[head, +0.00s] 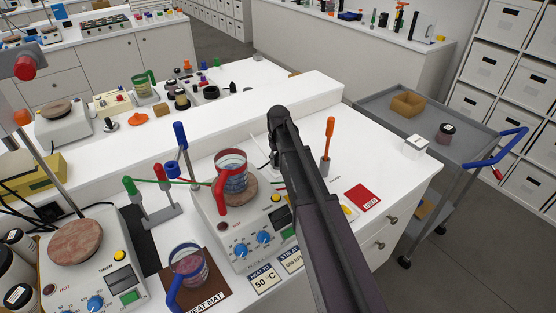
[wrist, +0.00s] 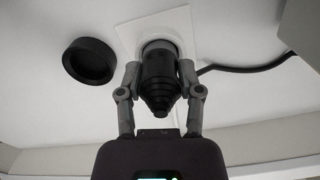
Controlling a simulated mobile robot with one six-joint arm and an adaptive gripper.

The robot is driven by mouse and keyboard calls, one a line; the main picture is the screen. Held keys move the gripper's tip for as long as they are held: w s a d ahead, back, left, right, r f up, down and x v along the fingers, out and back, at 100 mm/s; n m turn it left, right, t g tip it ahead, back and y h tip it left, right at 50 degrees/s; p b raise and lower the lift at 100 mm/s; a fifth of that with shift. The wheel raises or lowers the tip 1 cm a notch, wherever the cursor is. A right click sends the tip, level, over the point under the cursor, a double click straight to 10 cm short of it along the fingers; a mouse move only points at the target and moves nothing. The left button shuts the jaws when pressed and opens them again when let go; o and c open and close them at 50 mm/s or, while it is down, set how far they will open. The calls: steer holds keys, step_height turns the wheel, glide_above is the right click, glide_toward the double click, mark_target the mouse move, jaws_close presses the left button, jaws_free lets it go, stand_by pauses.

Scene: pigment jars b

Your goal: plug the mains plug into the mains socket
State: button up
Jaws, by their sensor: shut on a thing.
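In the wrist view, the mains plug (wrist: 159,88) is a black, stepped, tapering body. My gripper (wrist: 159,66) is shut on it, one grey finger on each side. The mains socket (wrist: 152,25) is a white square plate with a round rim, directly beyond the plug. The plug's front end lies over the round opening and lines up with it closely; I cannot tell how deep it sits, as its own body hides the contact. In the head view, my gripper (head: 279,128) is by the raised ledge behind the hotplate, and my arm hides the plug and socket.
A black round cap or ring (wrist: 89,61) is left of the socket, and a black cable (wrist: 245,67) runs right. In the head view, a hotplate with a red-handled beaker (head: 231,176) stands left of my arm. An orange-handled tool (head: 328,140) stands close on the right.

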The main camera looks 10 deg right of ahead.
mark_target(278, 155)
steer(key=shift+f, duration=0.2)
steer(key=o, duration=1.2)
steer(key=shift+r, duration=0.2)
step_height(278, 155, up, 8)
steer(key=p, duration=0.8)
steer(key=shift+r, duration=0.1)
step_height(278, 155, up, 9)
steer(key=p, duration=0.9)
steer(key=shift+r+p, duration=0.15)
steer(key=shift+p, duration=0.15)
steer(key=shift+r+p, duration=0.25)
steer(key=shift+p, duration=0.05)
